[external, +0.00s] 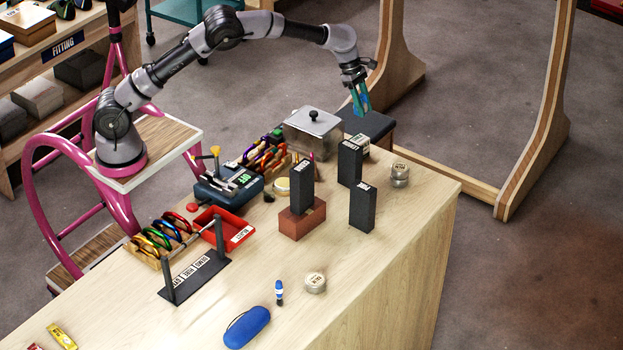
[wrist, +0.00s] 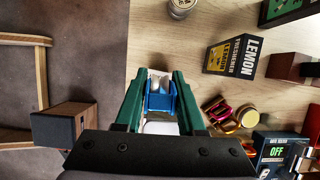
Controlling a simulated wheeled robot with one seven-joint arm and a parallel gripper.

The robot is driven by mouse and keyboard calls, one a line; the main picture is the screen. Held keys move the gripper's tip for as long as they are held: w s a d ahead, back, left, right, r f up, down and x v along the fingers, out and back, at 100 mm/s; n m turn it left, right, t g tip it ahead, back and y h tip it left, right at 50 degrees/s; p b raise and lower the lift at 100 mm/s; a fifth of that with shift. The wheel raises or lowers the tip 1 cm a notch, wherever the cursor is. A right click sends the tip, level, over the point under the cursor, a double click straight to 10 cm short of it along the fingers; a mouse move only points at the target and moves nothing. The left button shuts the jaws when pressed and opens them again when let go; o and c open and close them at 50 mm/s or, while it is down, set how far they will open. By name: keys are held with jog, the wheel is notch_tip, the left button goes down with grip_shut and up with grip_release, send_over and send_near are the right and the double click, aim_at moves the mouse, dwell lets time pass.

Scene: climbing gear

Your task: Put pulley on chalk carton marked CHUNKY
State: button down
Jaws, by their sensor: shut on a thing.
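My gripper (external: 361,98) is raised near the far edge of the table, just right of the steel pot, with its fingers pointing down. In the wrist view its two green fingers (wrist: 158,98) are shut on a blue and silver pulley (wrist: 160,101). Black upright cartons stand on the table: one (external: 349,163) at the back, one (external: 362,206) in front of it, and one (external: 300,186) on a red-brown block. The word CHUNKY is not readable on any of them. In the wrist view one black carton (wrist: 232,57) reads LEMON.
A lidded steel pot (external: 313,133) stands at the back. A red tray (external: 224,229), a dark post stand (external: 195,277) and a blue case (external: 246,327) lie left and front. The front right tabletop is clear.

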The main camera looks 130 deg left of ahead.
aim_at(360, 141)
notch_tip(360, 141, down, 9)
jog(key=shift+f, duration=0.1)
dwell(0.3)
jog(key=shift+f, duration=0.15)
jog(key=c, duration=0.5)
grip_release()
jog(key=v, duration=1.2)
